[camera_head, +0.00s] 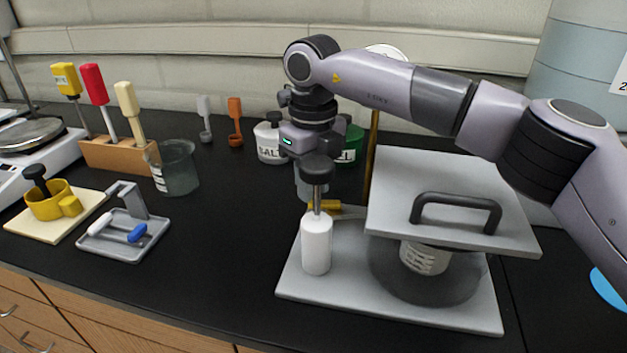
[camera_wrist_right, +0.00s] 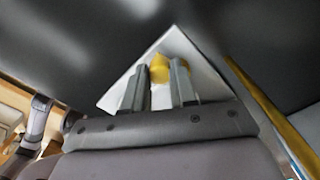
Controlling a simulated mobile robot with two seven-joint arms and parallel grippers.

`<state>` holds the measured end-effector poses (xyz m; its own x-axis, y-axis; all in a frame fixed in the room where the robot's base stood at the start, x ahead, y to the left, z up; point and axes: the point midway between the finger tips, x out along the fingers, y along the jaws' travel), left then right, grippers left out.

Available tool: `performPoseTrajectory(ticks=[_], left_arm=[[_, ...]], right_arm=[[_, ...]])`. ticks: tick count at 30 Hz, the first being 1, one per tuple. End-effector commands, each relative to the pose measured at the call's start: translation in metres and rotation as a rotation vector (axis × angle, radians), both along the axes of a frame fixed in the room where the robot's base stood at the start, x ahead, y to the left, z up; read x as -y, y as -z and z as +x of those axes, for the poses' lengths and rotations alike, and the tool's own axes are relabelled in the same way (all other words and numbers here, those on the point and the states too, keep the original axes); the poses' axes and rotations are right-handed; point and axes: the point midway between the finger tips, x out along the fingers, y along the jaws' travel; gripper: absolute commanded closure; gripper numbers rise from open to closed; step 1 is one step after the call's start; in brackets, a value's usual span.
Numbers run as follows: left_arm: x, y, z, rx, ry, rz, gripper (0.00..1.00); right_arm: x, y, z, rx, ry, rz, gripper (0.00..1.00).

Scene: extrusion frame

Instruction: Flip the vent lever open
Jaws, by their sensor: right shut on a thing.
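The vent lever (camera_head: 325,207) appears as a short yellow bar beside a grey pipe fitting, behind the white pump cylinder (camera_head: 316,245). In the right wrist view, a yellow part (camera_wrist_right: 158,66) shows at the fingertips, over a pale plate. My right gripper (camera_head: 308,200) points down from above at the lever, its fingers partly hidden behind the pump's black knob (camera_head: 318,168). The right wrist view shows its two grey fingers (camera_wrist_right: 163,80) on either side of the yellow part, shut on it. My left gripper is not in view.
A grey base plate (camera_head: 300,284) carries the pump and a dark round chamber (camera_head: 425,283) under a grey lid (camera_head: 455,190) with a black handle. A brass rod (camera_head: 372,160) stands behind. A beaker (camera_head: 175,168) stands left; the dark bench between is clear.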

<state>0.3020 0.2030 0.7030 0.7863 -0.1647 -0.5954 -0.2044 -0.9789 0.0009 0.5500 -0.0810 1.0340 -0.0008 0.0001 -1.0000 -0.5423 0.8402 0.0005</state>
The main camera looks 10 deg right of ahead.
Motion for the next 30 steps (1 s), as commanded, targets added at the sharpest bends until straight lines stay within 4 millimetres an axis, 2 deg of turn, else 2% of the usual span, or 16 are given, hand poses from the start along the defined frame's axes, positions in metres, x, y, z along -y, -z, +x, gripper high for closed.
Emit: performPoseTrajectory(ticks=[16,17,18,19,27,30], left_arm=[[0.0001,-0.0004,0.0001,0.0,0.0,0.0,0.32],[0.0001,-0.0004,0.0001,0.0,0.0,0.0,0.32],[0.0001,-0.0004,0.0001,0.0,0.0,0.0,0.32],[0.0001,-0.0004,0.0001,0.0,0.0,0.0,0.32],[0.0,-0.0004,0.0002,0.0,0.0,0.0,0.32],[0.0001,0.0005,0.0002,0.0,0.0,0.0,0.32]], right_arm=[[0.0001,-0.0012,0.0016,0.004,0.027,0.001,1.0],[0.0001,-0.0012,0.0016,0.004,0.027,0.001,0.67],[0.0002,-0.0012,0.0016,0.004,0.027,0.001,0.54],[0.0002,-0.0011,0.0016,0.004,0.027,0.001,0.48],[0.0003,-0.0009,0.0012,0.002,0.025,0.001,0.48],[0.0002,-0.0068,0.0015,0.003,0.026,0.001,0.48]])
